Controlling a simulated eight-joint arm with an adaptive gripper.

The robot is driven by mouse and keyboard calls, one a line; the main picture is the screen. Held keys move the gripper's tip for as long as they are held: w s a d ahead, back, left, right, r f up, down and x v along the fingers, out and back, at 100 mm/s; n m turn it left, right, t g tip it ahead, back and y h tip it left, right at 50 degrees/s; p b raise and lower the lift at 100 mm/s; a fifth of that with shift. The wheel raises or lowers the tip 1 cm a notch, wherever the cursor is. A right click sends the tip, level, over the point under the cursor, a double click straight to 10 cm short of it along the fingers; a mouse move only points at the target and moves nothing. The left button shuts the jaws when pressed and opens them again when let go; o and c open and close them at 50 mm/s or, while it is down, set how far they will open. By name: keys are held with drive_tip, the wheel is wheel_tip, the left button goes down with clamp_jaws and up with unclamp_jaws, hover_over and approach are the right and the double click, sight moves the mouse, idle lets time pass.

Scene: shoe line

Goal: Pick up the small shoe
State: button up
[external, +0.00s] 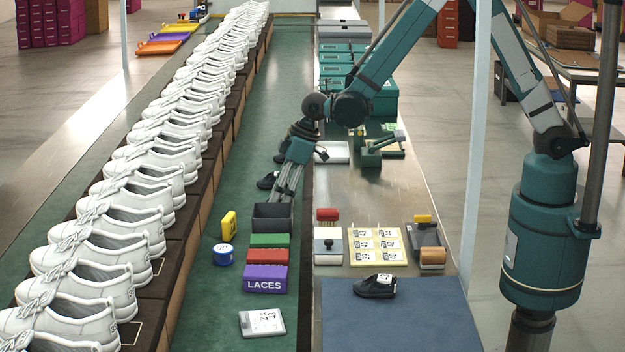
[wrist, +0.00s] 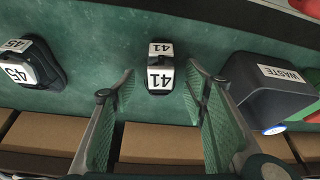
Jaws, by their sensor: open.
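A small black shoe with white labels reading 41 (wrist: 160,68) lies on the green surface in the wrist view, ahead of and between my fingers. A larger-looking black shoe labelled 45 (wrist: 35,65) lies to its left, outside the fingers. My gripper (wrist: 160,95) is open, with nothing held between its fingers. In the external view my gripper (external: 286,190) points down just behind the dark bin, and a black shoe (external: 267,181) shows at its left, partly hidden. Another black shoe with a white label (external: 375,286) rests on the blue mat (external: 400,325).
The dark bin marked WASTE (wrist: 270,90) stands close to my right finger. Green, red and purple LACES boxes (external: 265,279) line up in front of it. A row of white shoes (external: 135,205) runs along the left. A label sheet (external: 377,246) lies to the right.

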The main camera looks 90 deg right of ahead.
drive_tip(key=shift+c, duration=0.3)
drive_tip(key=c, duration=1)
drive_tip(key=shift+o, duration=0.2)
drive_tip(key=shift+r+p, duration=1.2)
drive_tip(key=shift+r, duration=3.75)
drive_tip(key=shift+a, duration=0.1)
drive_tip(key=s+a+r+m, duration=0.1)
drive_tip(key=s+a+r, duration=0.2)
drive_tip(key=s+a, duration=0.4)
drive_tip(key=shift+a+m+h, duration=0.3)
drive_tip(key=shift+a+m, duration=0.1)
drive_tip(key=shift+a, duration=0.1)
drive_tip(key=shift+s, duration=0.1)
